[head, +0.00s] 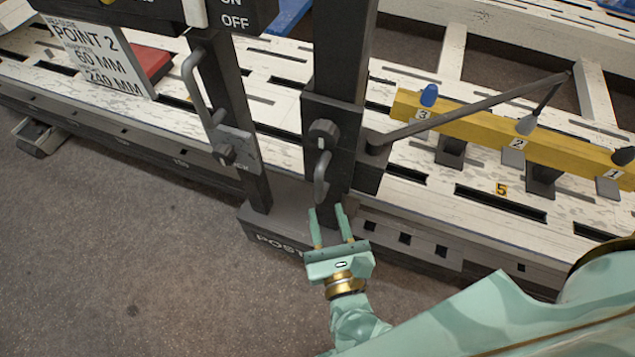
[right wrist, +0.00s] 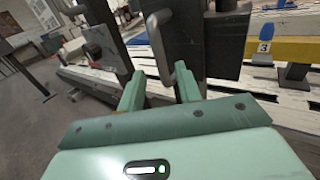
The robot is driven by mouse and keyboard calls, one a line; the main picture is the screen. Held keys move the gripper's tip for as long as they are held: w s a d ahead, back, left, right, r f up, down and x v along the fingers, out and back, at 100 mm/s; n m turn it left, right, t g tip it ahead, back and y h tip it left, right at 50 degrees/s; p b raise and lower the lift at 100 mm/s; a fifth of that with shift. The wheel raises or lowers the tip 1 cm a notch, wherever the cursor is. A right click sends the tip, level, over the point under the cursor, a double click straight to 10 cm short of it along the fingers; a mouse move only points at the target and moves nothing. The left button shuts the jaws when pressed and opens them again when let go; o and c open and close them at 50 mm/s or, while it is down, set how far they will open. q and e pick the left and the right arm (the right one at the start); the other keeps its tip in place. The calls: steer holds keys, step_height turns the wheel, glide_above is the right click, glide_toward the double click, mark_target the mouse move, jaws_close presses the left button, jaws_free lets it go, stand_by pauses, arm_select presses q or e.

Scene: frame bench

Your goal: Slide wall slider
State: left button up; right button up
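A dark block (head: 345,125), which looks like the slider, sits on an upright dark post (head: 340,45). A knob (head: 323,131) and a grey curved handle (head: 321,178) are on its front. My right gripper (head: 326,211) is open just below and in front of the handle, with nothing held. In the right wrist view, the grey handle (right wrist: 158,42) stands ahead of the two spread fingers (right wrist: 160,86), and its lower end is close to the right finger. I cannot tell whether they touch. My left gripper is not in view.
A second post (head: 222,85) to the left carries a long grey handle (head: 194,88). A diagonal rod (head: 470,112) runs right from the slider, above a yellow rail (head: 480,126) with numbered pegs. A white slotted bench (head: 420,195) lies behind. Floor (head: 130,260) at the front left is clear.

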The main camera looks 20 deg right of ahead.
mark_target(320, 191)
steer(key=w, duration=0.3)
steer(key=w+d+b, duration=0.1)
steer(key=w, duration=0.2)
steer(key=shift+w+d, duration=0.15)
steer(key=shift+w, duration=0.05)
steer(key=shift+w+d, duration=0.1)
steer(key=shift+w, duration=0.35)
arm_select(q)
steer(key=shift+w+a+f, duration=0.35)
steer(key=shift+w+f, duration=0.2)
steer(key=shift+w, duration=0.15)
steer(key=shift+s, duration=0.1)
arm_select(e)
steer(key=shift+c, duration=0.3)
